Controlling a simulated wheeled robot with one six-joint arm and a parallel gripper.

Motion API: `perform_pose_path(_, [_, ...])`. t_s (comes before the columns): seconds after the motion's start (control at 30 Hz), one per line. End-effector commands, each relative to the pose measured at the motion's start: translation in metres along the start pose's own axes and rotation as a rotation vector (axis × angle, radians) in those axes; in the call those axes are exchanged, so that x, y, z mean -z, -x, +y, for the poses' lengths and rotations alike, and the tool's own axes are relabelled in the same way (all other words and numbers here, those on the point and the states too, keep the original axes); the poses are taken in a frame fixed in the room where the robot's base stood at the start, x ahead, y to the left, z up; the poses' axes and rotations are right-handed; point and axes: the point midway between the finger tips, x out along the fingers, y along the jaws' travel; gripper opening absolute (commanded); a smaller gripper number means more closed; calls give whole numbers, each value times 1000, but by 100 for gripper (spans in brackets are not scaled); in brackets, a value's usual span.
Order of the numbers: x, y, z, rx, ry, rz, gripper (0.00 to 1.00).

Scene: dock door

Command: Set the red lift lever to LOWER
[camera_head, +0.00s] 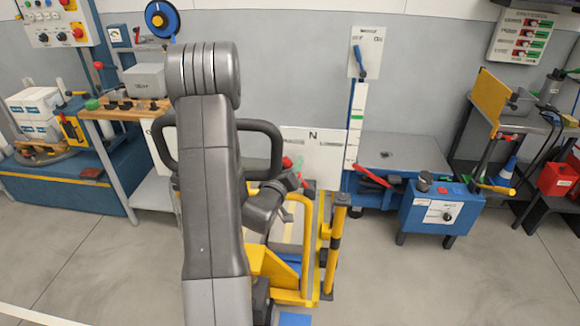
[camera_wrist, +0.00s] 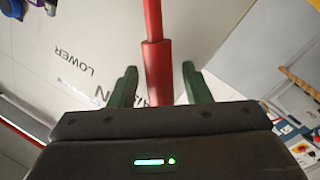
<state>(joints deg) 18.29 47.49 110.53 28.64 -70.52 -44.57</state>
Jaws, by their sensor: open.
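The red lever (camera_wrist: 156,62) crosses the upper middle of the wrist view, a thin rod with a thicker sleeve. My gripper (camera_wrist: 160,68) is open, with one green finger on each side of the sleeve and visible gaps between. Behind it is a pale panel (camera_wrist: 75,40) printed LOWER at left and N near the left finger, both turned over in this view. In the head view the panel (camera_head: 322,160) shows N at its top, and my arm hides its left part. A red knob (camera_head: 287,162) shows beside my gripper (camera_head: 299,163) there.
A yellow frame with posts (camera_head: 335,240) stands in front of the panel. To the right are a blue lift table (camera_head: 405,150) with a red handle (camera_head: 372,176) and a blue control box (camera_head: 440,212). A workbench (camera_head: 125,110) stands at left.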

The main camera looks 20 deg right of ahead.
Motion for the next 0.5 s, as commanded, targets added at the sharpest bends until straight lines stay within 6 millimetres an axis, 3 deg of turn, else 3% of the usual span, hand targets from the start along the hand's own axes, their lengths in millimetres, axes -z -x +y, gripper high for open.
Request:
perform_pose_path(0.07, [0, 0, 0, 0, 0, 0, 40])
perform_pose_path(0.27, [0, 0, 0, 0, 0, 0, 1])
perform_pose_path(0.5, [0, 0, 0, 1, -5, -1, 0])
